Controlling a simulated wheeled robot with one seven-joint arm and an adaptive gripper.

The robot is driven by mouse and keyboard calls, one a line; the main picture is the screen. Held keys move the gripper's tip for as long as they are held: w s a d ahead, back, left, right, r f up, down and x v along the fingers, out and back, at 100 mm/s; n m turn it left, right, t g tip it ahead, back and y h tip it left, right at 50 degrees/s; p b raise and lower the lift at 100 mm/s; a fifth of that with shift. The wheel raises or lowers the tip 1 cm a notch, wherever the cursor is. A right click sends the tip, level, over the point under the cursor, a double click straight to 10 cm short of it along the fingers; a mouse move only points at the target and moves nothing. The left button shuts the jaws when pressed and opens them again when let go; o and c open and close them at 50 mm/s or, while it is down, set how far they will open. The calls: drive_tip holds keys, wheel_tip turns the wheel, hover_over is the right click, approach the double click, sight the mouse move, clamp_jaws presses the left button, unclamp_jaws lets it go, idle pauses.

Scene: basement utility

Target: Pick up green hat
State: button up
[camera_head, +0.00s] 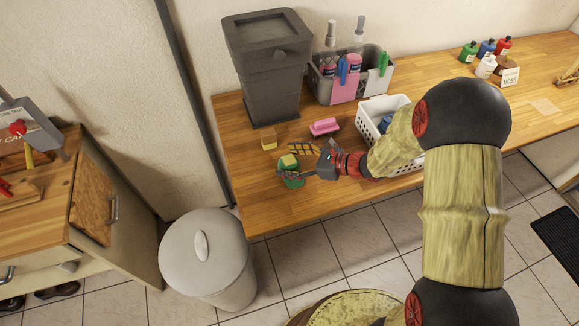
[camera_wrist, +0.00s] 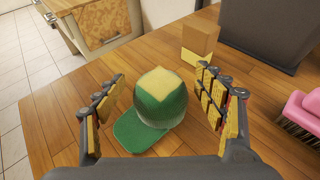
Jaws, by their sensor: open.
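The green hat (camera_wrist: 155,105) is a cap with a yellow patch on its crown. It sits on the wooden counter near its front left corner, and its brim points to the lower left in the wrist view. In the head view the hat (camera_head: 291,181) is partly hidden by my gripper (camera_head: 288,173). In the wrist view my gripper (camera_wrist: 160,108) is open, with one yellow-padded finger on each side of the hat. A gap shows between the hat and each finger. Whether the fingertips are level with the hat is hard to tell.
A small yellow-brown block (camera_head: 269,143) and a pink brush (camera_head: 324,127) stand behind the hat. A grey bin (camera_head: 268,70), a grey caddy (camera_head: 376,63) and a white basket (camera_head: 366,124) stand farther back. A trash can (camera_head: 205,260) stands on the floor, left of the counter (camera_head: 262,209).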

drive_tip(key=shift+c, duration=1)
drive_tip(key=c, duration=1.1)
drive_tip(key=shift+r, duration=0.1)
